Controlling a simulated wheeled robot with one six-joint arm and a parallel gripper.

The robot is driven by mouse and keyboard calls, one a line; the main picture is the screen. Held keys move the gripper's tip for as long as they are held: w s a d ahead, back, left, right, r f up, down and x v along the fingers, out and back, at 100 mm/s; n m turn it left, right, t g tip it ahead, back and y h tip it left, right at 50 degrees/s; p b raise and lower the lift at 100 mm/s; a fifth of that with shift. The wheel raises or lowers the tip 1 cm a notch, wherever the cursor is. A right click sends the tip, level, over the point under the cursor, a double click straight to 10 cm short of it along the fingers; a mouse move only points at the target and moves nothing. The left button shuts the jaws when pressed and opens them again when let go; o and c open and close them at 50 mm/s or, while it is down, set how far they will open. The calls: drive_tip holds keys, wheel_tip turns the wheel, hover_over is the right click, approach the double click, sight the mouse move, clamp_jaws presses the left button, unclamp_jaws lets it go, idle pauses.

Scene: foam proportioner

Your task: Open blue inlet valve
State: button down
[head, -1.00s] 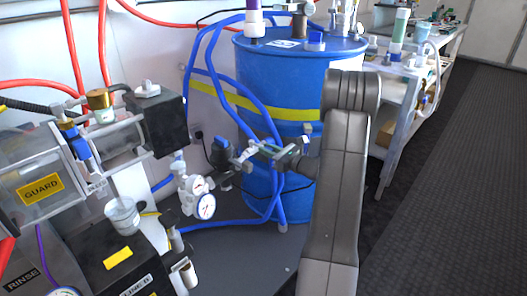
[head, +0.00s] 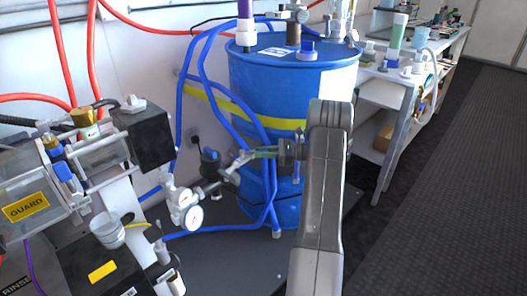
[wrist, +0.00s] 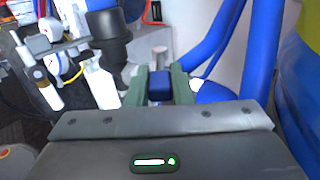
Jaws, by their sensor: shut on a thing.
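My gripper (wrist: 160,76) has green fingers on either side of a small blue valve handle (wrist: 159,90) and is shut on it in the wrist view. The handle sits upright between the fingers, beside a dark fitting (wrist: 110,36). In the head view my gripper (head: 236,164) reaches left to the pipework, right of a dark fitting with a blue top (head: 209,156). The fingers cover the handle there, so how far it is turned cannot be told.
A blue drum (head: 262,88) with a yellow band stands behind my arm, with blue hoses (head: 180,110) beside it. White-faced gauges (head: 193,217) hang below left of my gripper. The pump unit with a guard panel (head: 25,206) fills the left. Dark floor (head: 435,200) is clear at right.

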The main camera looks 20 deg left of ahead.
sight(264, 150)
drive_tip(key=shift+w+g, duration=0.15)
drive_tip(key=shift+g, duration=0.15)
drive_tip(key=c, duration=1.3)
unclamp_jaws()
drive_tip(key=shift+r, duration=0.1)
wheel_tip(264, 150, up, 10)
drive_tip(key=p, duration=0.2)
drive_tip(key=shift+p, duration=0.3)
